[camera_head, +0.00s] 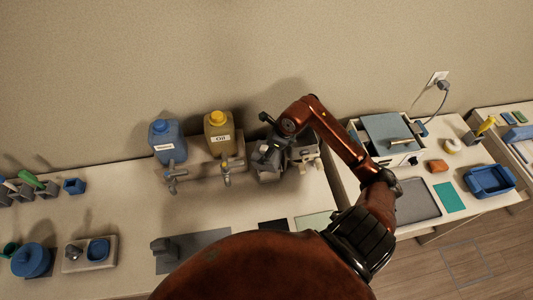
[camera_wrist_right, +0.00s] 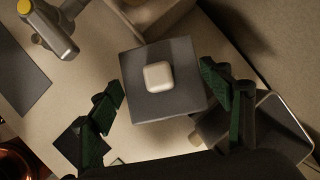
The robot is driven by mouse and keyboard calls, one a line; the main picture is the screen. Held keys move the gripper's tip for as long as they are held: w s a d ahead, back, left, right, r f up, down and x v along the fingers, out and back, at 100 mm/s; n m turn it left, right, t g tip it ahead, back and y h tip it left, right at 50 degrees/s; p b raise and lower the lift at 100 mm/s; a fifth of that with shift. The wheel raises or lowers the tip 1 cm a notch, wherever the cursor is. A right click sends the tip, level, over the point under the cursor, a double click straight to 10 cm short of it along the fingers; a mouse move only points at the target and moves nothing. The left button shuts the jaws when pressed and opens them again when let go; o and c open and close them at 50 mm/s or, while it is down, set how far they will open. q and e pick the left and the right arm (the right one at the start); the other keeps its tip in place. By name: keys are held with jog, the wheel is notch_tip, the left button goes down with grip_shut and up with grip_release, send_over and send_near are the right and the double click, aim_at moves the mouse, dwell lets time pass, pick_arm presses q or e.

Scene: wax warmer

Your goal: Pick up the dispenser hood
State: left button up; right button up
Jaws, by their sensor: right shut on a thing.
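The dispenser hood, as I take it, is the dark grey square piece (camera_wrist_right: 135,72) with a pale rounded square on top, in the middle of the right wrist view. My right gripper (camera_wrist_right: 164,82) has its green-padded fingers on the hood's left and right sides and is shut on it. In the head view, my right gripper (camera_head: 266,158) is at the back of the middle table, right of the yellow-capped jug. I cannot tell whether the hood is lifted. My left gripper is not in view.
A blue jug (camera_head: 167,145) and a yellow-capped jug (camera_head: 219,136) with taps stand left of the gripper. A pale device (camera_head: 303,153) is close on its right. A lidded warmer box (camera_head: 389,133) and a blue tray (camera_head: 489,180) stand farther right. The wall is close behind.

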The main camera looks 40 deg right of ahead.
notch_tip(320, 180, up, 9)
jog(key=shift+f+b, duration=0.15)
jog(key=shift+b, duration=0.85)
jog(key=shift+r, duration=0.35)
jog(key=shift+b, duration=0.35)
jog(key=f+b, duration=0.1)
jog(key=b, duration=0.1)
jog(key=d+f+t+y+b, duration=0.1)
jog(key=b, duration=0.1)
jog(key=shift+s+d+y+b, duration=0.2)
jog(key=shift+s+y+b, duration=0.1)
jog(key=shift+s+b, duration=0.1)
jog(key=shift+d+f+m+b, duration=0.1)
jog(key=shift+d+m+b, duration=0.15)
jog(key=shift+b, duration=0.3)
jog(key=shift+a+f+b, duration=0.1)
jog(key=shift+f+b, duration=0.45)
jog(key=shift+b, duration=0.05)
